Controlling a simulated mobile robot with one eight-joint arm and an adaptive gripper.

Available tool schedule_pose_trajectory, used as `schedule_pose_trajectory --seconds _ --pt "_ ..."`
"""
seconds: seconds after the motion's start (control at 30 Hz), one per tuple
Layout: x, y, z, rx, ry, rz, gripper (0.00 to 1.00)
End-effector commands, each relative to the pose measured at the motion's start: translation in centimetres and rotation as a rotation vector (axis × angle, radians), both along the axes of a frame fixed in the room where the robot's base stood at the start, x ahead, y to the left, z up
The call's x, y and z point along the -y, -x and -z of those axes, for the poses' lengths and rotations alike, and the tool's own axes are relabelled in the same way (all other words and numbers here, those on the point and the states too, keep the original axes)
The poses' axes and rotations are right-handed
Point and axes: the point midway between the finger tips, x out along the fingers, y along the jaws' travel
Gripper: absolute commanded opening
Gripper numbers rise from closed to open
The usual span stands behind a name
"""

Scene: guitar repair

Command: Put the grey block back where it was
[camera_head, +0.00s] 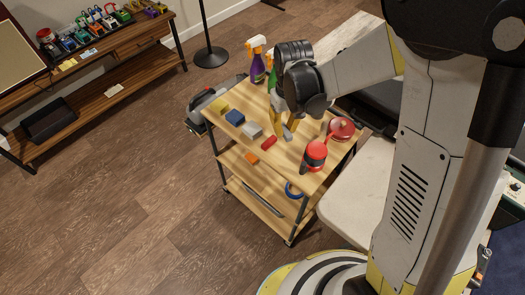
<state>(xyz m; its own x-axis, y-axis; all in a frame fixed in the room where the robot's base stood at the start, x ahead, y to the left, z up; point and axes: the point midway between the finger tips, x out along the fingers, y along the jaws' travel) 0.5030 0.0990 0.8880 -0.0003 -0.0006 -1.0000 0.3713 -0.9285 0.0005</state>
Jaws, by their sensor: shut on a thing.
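My gripper (287,128) points down over the top shelf of the wooden cart (312,188). It is shut on a small grey block (287,134), which is partly hidden by the fingers. I cannot tell whether the block touches the shelf. A second, light grey block (252,129) lies on the shelf to the left of my gripper, next to a blue block (235,117). A red block (268,143) lies between my gripper and the front edge.
A red can (314,156) and a red round item (342,129) stand right of my gripper. A purple spray bottle (258,66) is at the back. A wooden workbench (110,50) stands far left.

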Motion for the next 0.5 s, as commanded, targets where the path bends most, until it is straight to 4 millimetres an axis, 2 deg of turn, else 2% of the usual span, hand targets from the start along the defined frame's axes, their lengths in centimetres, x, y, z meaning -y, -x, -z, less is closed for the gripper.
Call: schedule_pose_trajectory --seconds 0.17,0.33,0.5 --pt "-0.4 0.0 1.7 0.0 0.0 -0.017 0.0" --pt "-0.4 0.0 5.2 0.0 0.0 -0.016 0.0" --pt "-0.4 0.0 7.2 0.0 0.0 -0.016 0.0"
